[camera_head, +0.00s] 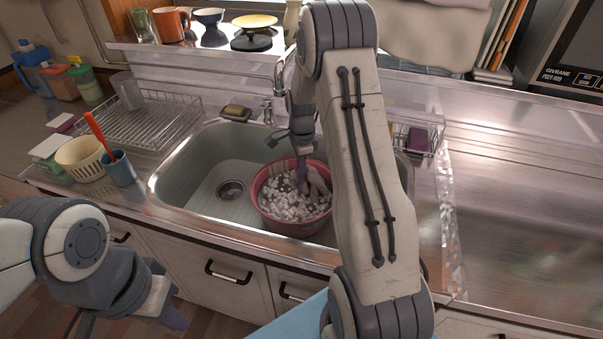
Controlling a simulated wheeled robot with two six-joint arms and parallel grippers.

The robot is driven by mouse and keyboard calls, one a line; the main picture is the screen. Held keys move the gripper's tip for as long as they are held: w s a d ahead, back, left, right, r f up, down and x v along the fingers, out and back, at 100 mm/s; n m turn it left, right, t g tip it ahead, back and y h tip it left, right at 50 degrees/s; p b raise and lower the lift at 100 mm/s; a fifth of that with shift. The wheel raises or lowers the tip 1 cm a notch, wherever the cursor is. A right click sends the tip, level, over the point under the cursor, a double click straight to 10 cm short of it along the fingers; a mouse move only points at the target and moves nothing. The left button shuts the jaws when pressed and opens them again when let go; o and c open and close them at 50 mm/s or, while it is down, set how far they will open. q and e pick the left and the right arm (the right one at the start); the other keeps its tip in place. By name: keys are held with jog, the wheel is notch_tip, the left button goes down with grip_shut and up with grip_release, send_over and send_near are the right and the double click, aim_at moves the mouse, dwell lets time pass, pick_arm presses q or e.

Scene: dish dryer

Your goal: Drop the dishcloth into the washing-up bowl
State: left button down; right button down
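The red washing-up bowl (263,207) stands in the right part of the sink and is full of white foam. A crumpled beige thing, likely the dishcloth (319,181), is at the bowl's back right, partly hidden by my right arm. My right gripper (303,178) points down into the bowl beside it. Its fingers are small here, and whether they hold the cloth is unclear. My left gripper (172,315) is low at the front left, in front of the cabinets and away from the bowl. Its opening does not show.
The steel sink (185,190) has free room left of the bowl. A wire dish rack (150,125), a cream basket (80,158) and a blue cup (119,170) stand to its left. The faucet (281,78) rises behind. The right counter (520,220) is clear.

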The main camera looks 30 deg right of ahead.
notch_tip(320, 180, down, 5)
jog(key=b, duration=0.3)
jog(key=shift+b, duration=0.4)
jog(key=shift+c, duration=1.8)
grip_release()
jog(key=shift+o, duration=0.3)
jog(key=o, duration=0.3)
jog(key=shift+r, duration=0.1)
